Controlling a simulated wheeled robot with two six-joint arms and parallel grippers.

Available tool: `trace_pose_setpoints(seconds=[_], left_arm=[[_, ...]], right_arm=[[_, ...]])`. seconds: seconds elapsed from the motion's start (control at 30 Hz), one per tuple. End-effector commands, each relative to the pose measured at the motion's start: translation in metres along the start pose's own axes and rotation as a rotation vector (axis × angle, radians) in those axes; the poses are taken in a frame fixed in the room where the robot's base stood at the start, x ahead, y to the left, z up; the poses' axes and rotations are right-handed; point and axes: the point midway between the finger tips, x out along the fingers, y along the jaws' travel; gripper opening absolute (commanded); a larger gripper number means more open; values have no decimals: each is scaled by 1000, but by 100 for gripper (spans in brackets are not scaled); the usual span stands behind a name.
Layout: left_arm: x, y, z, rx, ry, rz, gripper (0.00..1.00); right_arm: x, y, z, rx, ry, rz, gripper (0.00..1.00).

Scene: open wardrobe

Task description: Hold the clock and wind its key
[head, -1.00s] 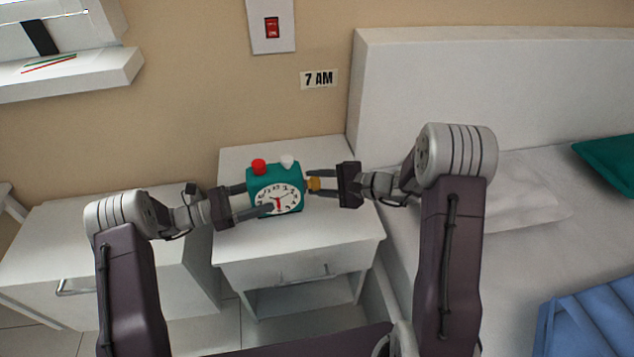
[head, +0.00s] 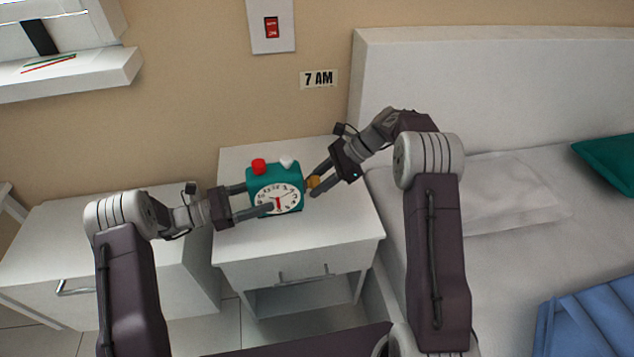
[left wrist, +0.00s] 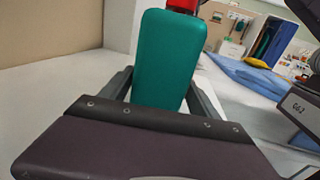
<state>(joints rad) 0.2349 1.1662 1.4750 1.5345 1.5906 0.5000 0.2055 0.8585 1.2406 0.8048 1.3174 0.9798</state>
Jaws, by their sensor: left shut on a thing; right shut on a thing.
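The teal clock (head: 261,178) stands on the white nightstand, its white dial facing the front, with a red button (head: 258,166) and a white button (head: 287,162) on top. Its yellow key (head: 314,182) sticks out from the right side. My left gripper (head: 252,200) is shut on the clock body from the left, one finger across the front and one behind. In the left wrist view the clock's teal side (left wrist: 163,62) stands between the fingers. My right gripper (head: 315,183) is shut on the key, coming in tilted from the upper right.
The nightstand top (head: 335,225) has free room in front of the clock. A bed (head: 500,240) is at the right, a white cabinet (head: 110,235) at the left. A "7 AM" sign (head: 318,79) and a red switch (head: 271,27) are on the wall.

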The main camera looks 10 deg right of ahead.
Motion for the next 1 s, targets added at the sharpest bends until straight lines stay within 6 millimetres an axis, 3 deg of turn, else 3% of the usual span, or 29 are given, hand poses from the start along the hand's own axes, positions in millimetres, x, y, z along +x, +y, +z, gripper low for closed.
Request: trace_pose_setpoints(seconds=[0.4, 1.0], left_arm=[[1, 1, 0, 1, 0, 3, 38], [1, 1, 0, 1, 0, 3, 38]], right_arm=[[2, 0, 1, 172, -6, 173, 0], [2, 3, 1, 217, -3, 221, 0]])
